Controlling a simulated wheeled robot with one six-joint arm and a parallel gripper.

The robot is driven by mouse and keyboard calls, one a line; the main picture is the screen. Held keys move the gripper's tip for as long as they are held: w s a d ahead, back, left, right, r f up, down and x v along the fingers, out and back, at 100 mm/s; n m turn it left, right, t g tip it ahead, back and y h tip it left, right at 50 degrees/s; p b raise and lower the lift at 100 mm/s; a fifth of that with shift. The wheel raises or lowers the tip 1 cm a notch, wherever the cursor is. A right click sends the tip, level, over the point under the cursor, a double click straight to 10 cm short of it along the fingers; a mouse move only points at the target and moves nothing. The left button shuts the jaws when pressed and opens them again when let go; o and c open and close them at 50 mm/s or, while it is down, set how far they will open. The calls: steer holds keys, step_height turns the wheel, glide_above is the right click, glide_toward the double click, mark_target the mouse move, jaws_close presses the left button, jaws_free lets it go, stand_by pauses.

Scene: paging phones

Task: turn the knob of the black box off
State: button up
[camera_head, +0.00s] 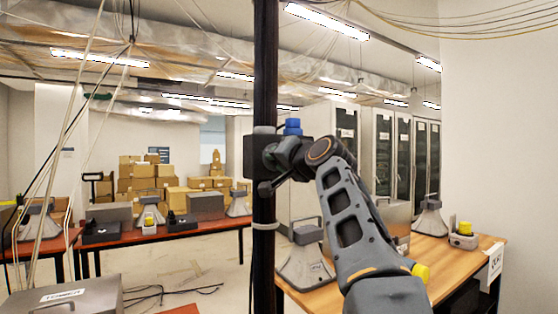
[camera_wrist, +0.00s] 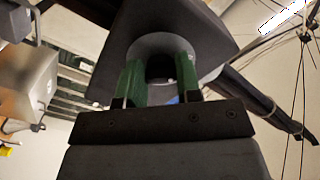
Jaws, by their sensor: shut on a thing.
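The black box (camera_head: 249,158) is fixed to a dark upright pole in the middle of the head view. In the wrist view the box (camera_wrist: 210,25) fills the upper middle, with a round grey disc (camera_wrist: 160,42) on its face. My gripper (camera_wrist: 160,85) has its two green fingers on either side of the dark knob (camera_wrist: 160,67) at this disc, shut on it. In the head view my gripper (camera_head: 272,157) is right up against the box's right side. The knob is hidden there, and its turn angle cannot be told.
The dark pole (camera_head: 264,70) runs up and down beside my arm. A wooden table (camera_head: 440,262) with grey devices stands at the right. Red tables (camera_head: 130,238) with black and grey boxes stand at the left. Cables (camera_head: 170,290) lie on the floor.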

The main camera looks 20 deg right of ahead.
steer(key=o, duration=0.9)
steer(key=shift+s, duration=0.1)
steer(key=s+b, duration=0.1)
steer(key=s, duration=0.3)
steer(key=s+d+b, duration=0.1)
steer(key=s, duration=0.4)
steer(key=s+b, duration=0.2)
steer(key=s, duration=0.2)
steer(key=shift+s+d, duration=0.25)
steer(key=shift+d, duration=0.1)
